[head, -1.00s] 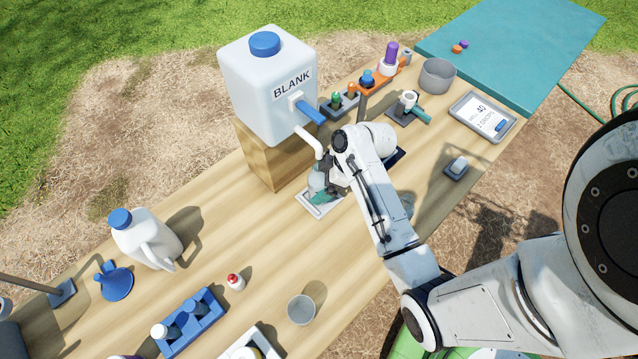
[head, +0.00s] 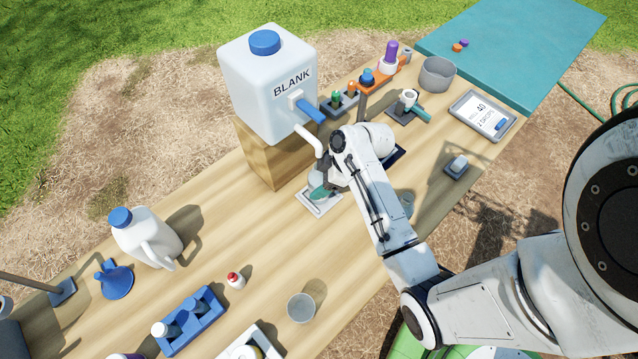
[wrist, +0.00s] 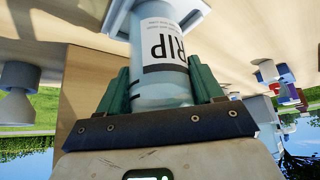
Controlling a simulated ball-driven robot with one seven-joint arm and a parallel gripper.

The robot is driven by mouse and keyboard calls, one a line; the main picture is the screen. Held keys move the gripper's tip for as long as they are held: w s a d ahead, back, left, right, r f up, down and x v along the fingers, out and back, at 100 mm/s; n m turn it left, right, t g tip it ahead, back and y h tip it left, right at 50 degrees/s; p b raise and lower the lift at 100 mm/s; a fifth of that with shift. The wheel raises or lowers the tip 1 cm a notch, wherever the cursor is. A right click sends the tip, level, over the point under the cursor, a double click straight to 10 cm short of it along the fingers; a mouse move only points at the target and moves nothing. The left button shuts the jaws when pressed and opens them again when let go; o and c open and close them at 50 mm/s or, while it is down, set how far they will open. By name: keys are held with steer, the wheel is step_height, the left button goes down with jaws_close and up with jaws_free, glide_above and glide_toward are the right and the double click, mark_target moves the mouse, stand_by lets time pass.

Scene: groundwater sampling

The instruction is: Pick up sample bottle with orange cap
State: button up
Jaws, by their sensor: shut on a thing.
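My gripper (head: 319,190) is low under the spout of the BLANK container in the head view. In the wrist view its green fingers (wrist: 162,76) are shut on a clear, pale-blue bottle (wrist: 160,97) from both sides. The bottle's white label shows the upside-down letters "RIP". Its base end is at the white tray (head: 313,202); I cannot tell whether it touches. Its top is hidden by my gripper, so its cap colour cannot be seen. An orange-topped item (head: 352,90) stands in a small rack behind my arm.
The white BLANK container (head: 262,95) stands on a wooden block (head: 262,155), with its spout (head: 310,140) close to my gripper. A white jug (head: 145,237) and blue rack (head: 195,322) are at the lower left.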

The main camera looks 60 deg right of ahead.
steer(key=shift+c, duration=0.5)
steer(key=shift+s+r, duration=0.1)
